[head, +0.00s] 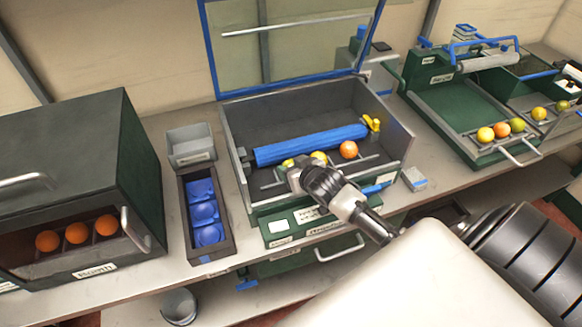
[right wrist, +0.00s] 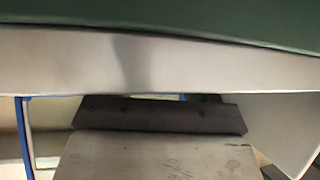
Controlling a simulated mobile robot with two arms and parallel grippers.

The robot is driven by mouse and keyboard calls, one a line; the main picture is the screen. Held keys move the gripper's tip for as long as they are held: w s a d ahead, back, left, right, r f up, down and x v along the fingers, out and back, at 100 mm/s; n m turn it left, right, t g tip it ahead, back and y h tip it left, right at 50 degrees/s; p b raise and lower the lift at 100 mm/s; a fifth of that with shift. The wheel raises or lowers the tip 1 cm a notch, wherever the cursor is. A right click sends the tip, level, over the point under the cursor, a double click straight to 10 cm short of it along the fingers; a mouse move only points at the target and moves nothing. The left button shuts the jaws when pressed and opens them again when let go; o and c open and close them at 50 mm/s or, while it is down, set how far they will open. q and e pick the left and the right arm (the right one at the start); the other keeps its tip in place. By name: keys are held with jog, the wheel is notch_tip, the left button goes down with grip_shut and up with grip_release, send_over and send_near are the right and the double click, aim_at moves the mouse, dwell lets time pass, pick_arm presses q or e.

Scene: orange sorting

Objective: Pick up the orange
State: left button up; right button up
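An orange (head: 348,149) lies at the right in the open grey machine bin (head: 285,105), below the blue roller (head: 312,145). A yellow fruit (head: 319,157) lies left of it, and another yellow fruit (head: 288,162) shows partly behind my gripper. My right gripper (head: 299,172) is over the bin's front part, left of and nearer than the orange. Its fingers are too small and foreshortened to tell open from shut. The right wrist view shows a pale band, a dark bar and a grey surface, with no fruit. My left gripper is not in view.
A green cabinet (head: 70,165) with several oranges stands at the left. Beside it are a grey bin (head: 190,144) and a dark tray of blue cups (head: 228,232). A green sorter (head: 465,110) with several fruits stands at the right. The blue-framed lid (head: 290,32) is raised.

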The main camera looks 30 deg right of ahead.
jog(key=shift+c, duration=0.7)
notch_tip(320, 180, up, 4)
jog(key=shift+w+f+b, duration=0.1)
jog(key=shift+b, duration=0.3)
jog(key=d+r+b, duration=0.2)
jog(key=d+r, duration=0.5)
jog(key=d, duration=0.4)
jog(key=shift+d, duration=0.35)
